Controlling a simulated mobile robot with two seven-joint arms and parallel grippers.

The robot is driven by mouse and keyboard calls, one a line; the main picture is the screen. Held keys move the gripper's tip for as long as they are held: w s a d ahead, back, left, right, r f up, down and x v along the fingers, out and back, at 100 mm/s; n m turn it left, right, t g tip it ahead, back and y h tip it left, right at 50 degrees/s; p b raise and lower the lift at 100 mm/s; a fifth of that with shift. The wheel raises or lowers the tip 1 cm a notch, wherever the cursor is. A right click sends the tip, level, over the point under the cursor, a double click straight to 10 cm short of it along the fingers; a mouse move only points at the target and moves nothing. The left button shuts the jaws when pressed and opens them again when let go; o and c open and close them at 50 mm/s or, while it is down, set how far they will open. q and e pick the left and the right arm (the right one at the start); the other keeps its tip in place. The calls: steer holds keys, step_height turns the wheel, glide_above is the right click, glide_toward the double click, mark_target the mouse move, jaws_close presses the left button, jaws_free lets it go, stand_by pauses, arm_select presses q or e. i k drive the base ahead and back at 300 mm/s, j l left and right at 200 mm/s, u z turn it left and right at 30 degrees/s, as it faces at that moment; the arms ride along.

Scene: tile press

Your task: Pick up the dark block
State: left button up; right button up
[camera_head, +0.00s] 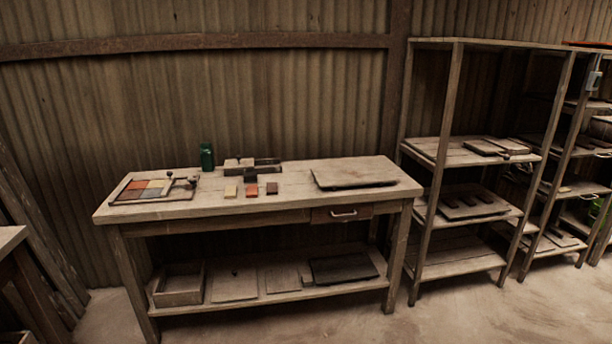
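A small dark block (272,188) lies on the top of the wooden workbench (300,187), at the right end of a short row of blocks. A red-brown block (252,190) lies just left of it, and a yellowish block (231,191) lies left of that. Behind the row stands a wood and dark metal press-like device (262,166); its details are too small to tell. Neither of my grippers shows in the head view.
A tray of coloured tiles (124,195) lies at the bench's left end, and a green canister (207,157) stands at the back. A flat board (354,173) covers the right part. Shelving (464,155) stands to the right. The floor (440,323) in front is clear.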

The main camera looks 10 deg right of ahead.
mark_target(249, 177)
steer(key=i+j+z, duration=0.25)
steer(key=i, duration=0.35)
steer(key=i+j+z, duration=0.3)
steer(key=i, duration=0.3)
steer(key=i+j+z, duration=0.25)
steer(key=i+j, duration=0.2)
steer(key=i, duration=0.1)
